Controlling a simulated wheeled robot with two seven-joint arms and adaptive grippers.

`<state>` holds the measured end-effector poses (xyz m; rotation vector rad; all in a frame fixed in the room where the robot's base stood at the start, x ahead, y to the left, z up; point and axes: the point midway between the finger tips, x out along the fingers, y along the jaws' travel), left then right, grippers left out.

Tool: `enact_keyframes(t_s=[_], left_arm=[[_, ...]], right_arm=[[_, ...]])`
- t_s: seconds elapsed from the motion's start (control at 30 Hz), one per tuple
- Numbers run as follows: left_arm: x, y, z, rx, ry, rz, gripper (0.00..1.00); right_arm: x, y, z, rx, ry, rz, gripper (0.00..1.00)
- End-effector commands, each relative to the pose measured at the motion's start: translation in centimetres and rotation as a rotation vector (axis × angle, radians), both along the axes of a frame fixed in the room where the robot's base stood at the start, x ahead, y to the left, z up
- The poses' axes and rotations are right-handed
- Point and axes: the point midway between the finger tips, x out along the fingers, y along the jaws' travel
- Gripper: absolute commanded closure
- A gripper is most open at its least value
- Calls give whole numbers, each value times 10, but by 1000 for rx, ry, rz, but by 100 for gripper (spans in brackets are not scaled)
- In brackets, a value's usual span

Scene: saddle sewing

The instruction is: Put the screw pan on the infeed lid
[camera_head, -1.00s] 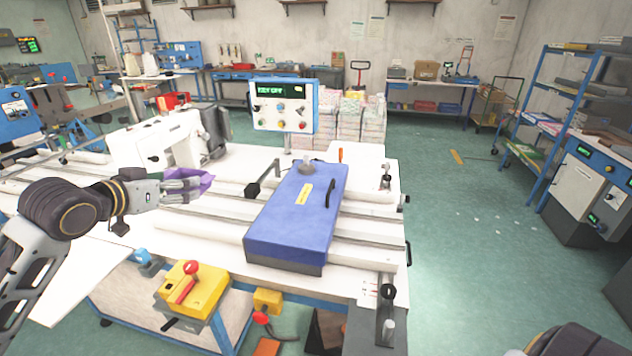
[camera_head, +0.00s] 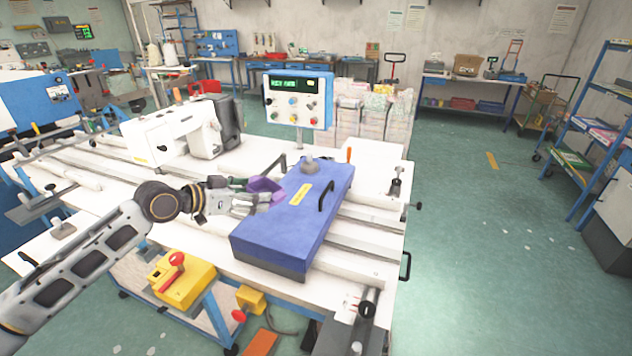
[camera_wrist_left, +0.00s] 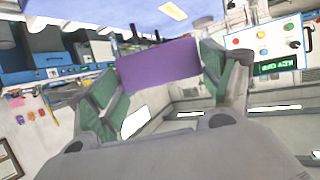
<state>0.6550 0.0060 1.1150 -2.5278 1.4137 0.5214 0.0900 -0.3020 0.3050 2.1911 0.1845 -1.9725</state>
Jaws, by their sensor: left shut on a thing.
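The purple screw pan (camera_head: 264,186) is held between the fingers of my left gripper (camera_head: 258,192). In the left wrist view the pan (camera_wrist_left: 160,64) sits between the green finger pads of the gripper (camera_wrist_left: 157,78). The blue infeed lid (camera_head: 285,225) has a yellow label and a dark handle on its top. The pan is at the lid's left edge in the head view; I cannot tell whether they touch. In the wrist view a blue surface, likely the lid (camera_wrist_left: 75,8), shows along the top. My right gripper is out of view.
A grey knob-like piece (camera_head: 310,165) stands at the lid's far end. A control panel (camera_head: 298,100) rises behind it. A white sewing machine (camera_head: 170,138) stands behind my left arm. A yellow box with a red lever (camera_head: 180,280) is at the front. The lid's middle top is clear.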

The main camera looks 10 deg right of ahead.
Motion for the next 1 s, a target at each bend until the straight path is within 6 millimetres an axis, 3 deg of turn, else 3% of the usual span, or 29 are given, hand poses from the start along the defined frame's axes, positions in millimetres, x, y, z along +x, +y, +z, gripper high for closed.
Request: enact_keyframes(t_s=[0.23, 0.47, 0.8, 1.0], left_arm=[[0, 0, 0, -1, -1, 0, 44], [0, 0, -5, 0, 1, 0, 44], [0, 0, -47, 0, 2, 0, 44], [0, 0, -62, -2, 1, 1, 44]], right_arm=[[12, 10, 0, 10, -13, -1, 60], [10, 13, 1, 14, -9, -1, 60], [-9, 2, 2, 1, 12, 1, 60], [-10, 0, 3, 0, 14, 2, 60]])
